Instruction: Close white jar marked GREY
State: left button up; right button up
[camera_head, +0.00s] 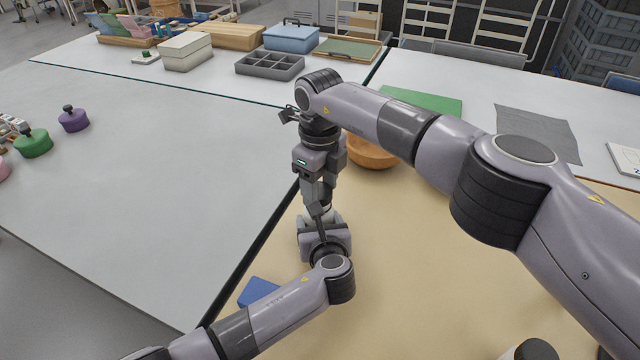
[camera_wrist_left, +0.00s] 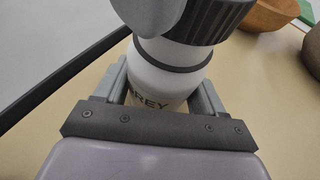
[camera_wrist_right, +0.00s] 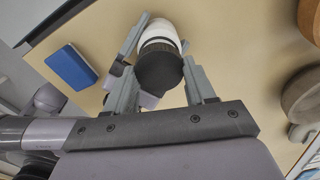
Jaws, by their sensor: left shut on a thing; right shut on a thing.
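The white jar marked GREY (camera_wrist_left: 158,84) is between the fingers of my left gripper (camera_wrist_left: 163,98), which is shut on it. A dark band runs round the jar below its top. A dark ribbed lid (camera_wrist_left: 212,22) is at the jar's top; I cannot tell if it is fully seated. My right gripper (camera_head: 318,192) points down above the left one and is shut on the lid. In the right wrist view the black lid (camera_wrist_right: 160,72) is between the fingers, with the white jar (camera_wrist_right: 158,33) beyond it. In the head view the grippers mostly hide the jar.
A blue block (camera_head: 258,291) lies on the beige table near the left arm. A wooden bowl (camera_head: 372,153) stands behind the right gripper. A green mat (camera_head: 425,101) and a grey cloth (camera_head: 538,134) lie farther back. A dark-topped object (camera_head: 535,350) is at the bottom edge.

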jog(key=shift+f, duration=0.6)
jog(key=m, duration=0.4)
jog(key=shift+m, duration=0.3)
jog(key=m, duration=0.4)
jog(key=shift+a+m, duration=0.15)
jog(key=shift+m, duration=0.25)
jog(key=m, duration=0.6)
jog(key=shift+a, duration=0.1)
jog(key=m, duration=0.4)
jog(key=shift+m, duration=0.4)
jog(key=m, duration=0.4)
jog(key=shift+a+m, duration=0.1)
jog(key=shift+m, duration=0.3)
jog(key=m, duration=0.3)
jog(key=shift+w, duration=0.1)
jog(key=m, duration=0.7)
jog(key=shift+w+m, duration=0.1)
jog(key=shift+m, duration=0.3)
